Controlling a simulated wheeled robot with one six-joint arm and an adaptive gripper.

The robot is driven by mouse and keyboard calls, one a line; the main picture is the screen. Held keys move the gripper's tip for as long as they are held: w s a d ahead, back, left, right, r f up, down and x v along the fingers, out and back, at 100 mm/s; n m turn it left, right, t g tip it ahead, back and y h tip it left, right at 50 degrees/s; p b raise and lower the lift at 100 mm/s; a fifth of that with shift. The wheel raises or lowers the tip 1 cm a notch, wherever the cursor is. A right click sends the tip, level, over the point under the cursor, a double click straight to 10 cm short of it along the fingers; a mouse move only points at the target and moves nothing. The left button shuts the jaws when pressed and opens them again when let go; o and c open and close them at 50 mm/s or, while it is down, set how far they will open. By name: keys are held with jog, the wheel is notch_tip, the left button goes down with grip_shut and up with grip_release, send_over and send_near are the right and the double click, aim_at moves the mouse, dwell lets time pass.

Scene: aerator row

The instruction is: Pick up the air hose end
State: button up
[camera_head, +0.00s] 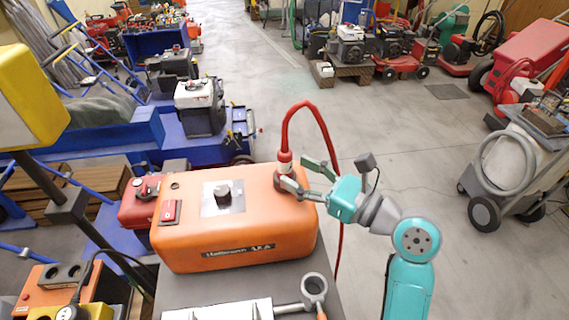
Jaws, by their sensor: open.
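The air hose end (284,160), red with a pale band, stands upright at the right end of the orange machine's top (235,235). Its red hose (313,108) arches up and over to the right, then passes behind my gripper and hangs down beside the machine. My gripper (297,174) is open and reaches in from the right, with its fingers just beside the lower part of the hose end. One finger lies low near the machine's top, the other higher. Whether either finger touches the hose end I cannot tell. The base of the hose end is partly hidden by the lower finger.
The orange machine has a knob (222,193) and a red switch (170,211). It stands on a dark table (249,283) with a ring-ended tool (313,288) in front. A yellow post head (30,97) rises at left. Open floor (400,130) lies to the right.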

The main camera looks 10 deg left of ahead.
aim_at(291, 167)
jog(key=x, duration=0.4)
jog(key=shift+r, duration=0.15)
jog(key=shift+c, duration=0.2)
grip_shut()
